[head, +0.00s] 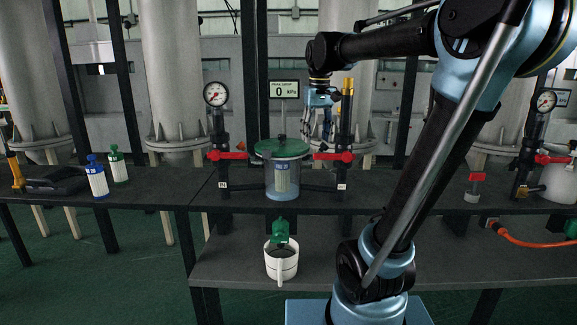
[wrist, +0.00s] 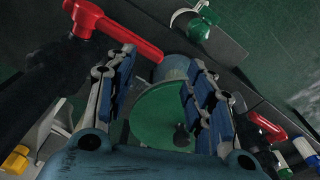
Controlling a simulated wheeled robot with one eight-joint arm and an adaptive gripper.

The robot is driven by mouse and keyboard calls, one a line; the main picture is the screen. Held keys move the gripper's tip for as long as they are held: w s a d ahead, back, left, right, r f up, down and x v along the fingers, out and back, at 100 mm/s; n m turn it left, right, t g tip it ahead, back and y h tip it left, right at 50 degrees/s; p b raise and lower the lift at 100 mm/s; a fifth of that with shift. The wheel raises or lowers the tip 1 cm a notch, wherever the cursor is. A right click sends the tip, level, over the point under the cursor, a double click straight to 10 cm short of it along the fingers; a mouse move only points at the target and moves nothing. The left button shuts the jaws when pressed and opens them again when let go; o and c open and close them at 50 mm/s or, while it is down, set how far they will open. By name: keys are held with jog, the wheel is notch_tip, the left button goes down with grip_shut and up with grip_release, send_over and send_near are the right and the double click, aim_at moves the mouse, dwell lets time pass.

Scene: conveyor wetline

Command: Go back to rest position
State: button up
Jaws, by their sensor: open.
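My gripper (head: 318,130) hangs from my arm, fingers down, in front of the back wall and above the bench. It is open and empty. In the wrist view its two blue-padded fingers (wrist: 163,68) stand apart, with the green lid (wrist: 165,115) of the clear vessel showing between and beyond them. In the head view the vessel (head: 283,183) stands upright on the bench below and left of my gripper. The right red valve handle (head: 333,156) lies just below my gripper; it also shows large beside the left finger in the wrist view (wrist: 115,28).
The left red handle (head: 228,156) and a gauge (head: 216,94) stand left of the vessel. A display (head: 284,90) reads 0 kPa. A white jug (head: 281,262) sits on the lower shelf under a green valve (head: 281,229). Blue-capped (head: 97,180) and green-capped (head: 118,166) bottles stand left.

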jog(key=s+d+f+m, duration=0.1)
jog(key=s+d+f, duration=0.2)
jog(key=s+f, duration=0.3)
jog(key=s+d+f+m+t, duration=0.1)
jog(key=s+d+f, duration=0.2)
jog(key=s+f, duration=0.4)
jog(key=s+d+f+m, duration=0.1)
jog(key=s+d+f, duration=0.3)
jog(key=f, duration=0.9)
jog(key=s, duration=0.3)
jog(key=shift+s, duration=0.2)
jog(key=shift+w+f, duration=0.25)
jog(key=shift+w, duration=0.25)
